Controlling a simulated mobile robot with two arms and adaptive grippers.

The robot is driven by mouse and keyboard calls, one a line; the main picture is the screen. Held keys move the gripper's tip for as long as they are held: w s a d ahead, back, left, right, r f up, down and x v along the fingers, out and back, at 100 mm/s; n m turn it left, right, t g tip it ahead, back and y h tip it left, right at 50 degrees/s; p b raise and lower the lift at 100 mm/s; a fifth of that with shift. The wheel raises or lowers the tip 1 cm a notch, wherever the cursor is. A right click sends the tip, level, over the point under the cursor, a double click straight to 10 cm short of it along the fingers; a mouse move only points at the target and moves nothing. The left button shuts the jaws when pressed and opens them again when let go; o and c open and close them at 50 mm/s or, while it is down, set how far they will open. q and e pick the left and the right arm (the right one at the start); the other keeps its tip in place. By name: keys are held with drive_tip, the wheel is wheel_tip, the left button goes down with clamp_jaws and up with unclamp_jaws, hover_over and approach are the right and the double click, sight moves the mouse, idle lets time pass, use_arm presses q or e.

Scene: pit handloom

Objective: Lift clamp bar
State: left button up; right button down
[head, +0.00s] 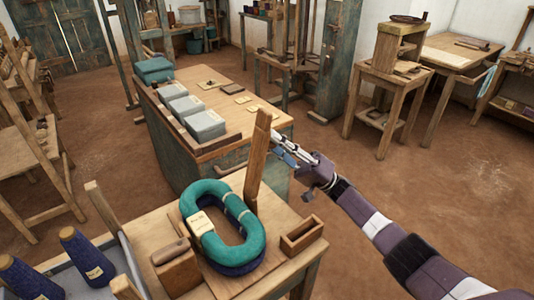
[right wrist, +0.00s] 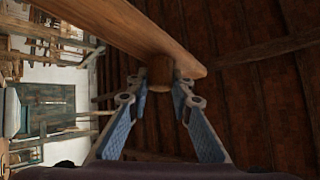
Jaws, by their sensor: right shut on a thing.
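The clamp bar (head: 257,160) is a long wooden bar that stands steeply up from the small wooden table, its lower end beside a green yarn skein. In the right wrist view the bar (right wrist: 130,30) crosses the top, with a short wooden knob (right wrist: 158,76) under it near its end. My right gripper (head: 284,152) is at the bar's right side in the head view. In the right wrist view its blue-padded fingers (right wrist: 159,82) are shut on the knob, one on each side. My left gripper is in neither view.
The green and dark-blue skein (head: 255,240) with a paper tag lies on the table (head: 285,285). A small open wooden box (head: 302,235) and a wooden block (head: 177,270) flank it. Blue yarn cones (head: 85,255) stand at left. A bench with grey boxes (head: 205,125) is behind.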

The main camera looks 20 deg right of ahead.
drive_tip(key=shift+d+f+m+t+b, duration=0.2)
drive_tip(key=shift+f+m+t+b, duration=0.2)
drive_tip(key=shift+m+t, duration=0.15)
drive_tip(key=c, duration=1.7)
unclamp_jaws()
drive_tip(key=shift+w+d+r, duration=0.1)
drive_tip(key=shift+v, duration=3.75)
